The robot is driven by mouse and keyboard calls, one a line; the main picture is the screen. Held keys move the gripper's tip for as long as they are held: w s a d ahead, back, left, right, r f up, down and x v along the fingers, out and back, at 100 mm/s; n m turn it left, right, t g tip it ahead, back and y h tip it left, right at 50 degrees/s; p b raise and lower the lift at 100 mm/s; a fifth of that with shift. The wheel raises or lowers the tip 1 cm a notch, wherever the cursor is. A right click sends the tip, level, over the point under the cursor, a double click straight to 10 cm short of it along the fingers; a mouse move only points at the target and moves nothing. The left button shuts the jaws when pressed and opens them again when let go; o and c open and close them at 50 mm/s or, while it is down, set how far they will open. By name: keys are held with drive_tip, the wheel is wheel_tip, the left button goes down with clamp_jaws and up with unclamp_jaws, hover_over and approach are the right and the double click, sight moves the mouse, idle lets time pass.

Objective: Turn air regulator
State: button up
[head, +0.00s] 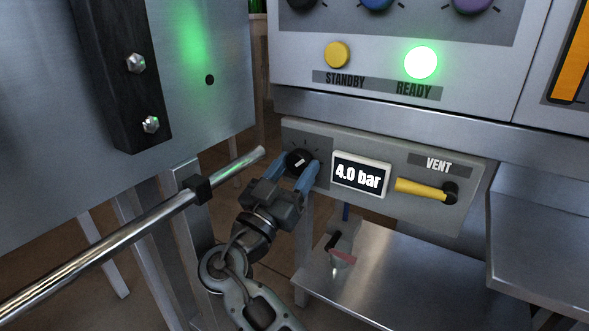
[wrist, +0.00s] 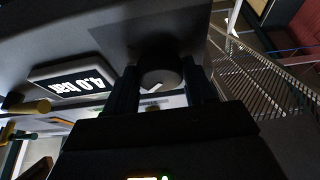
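The air regulator knob (head: 299,160) is round and black with a white pointer line, on the grey panel under the status lights. The display (head: 360,176) right of the knob reads 4.0 bar.
A yellow VENT lever (head: 422,189) lies right of the display. A steel bar (head: 100,242) runs close left of my gripper. Above are a yellow STANDBY light (head: 337,55) and a lit green READY light (head: 421,63). A metal shelf (head: 400,285) is below.

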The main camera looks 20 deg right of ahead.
drive_tip(key=o, duration=0.4)
drive_tip(key=shift+n, duration=0.3)
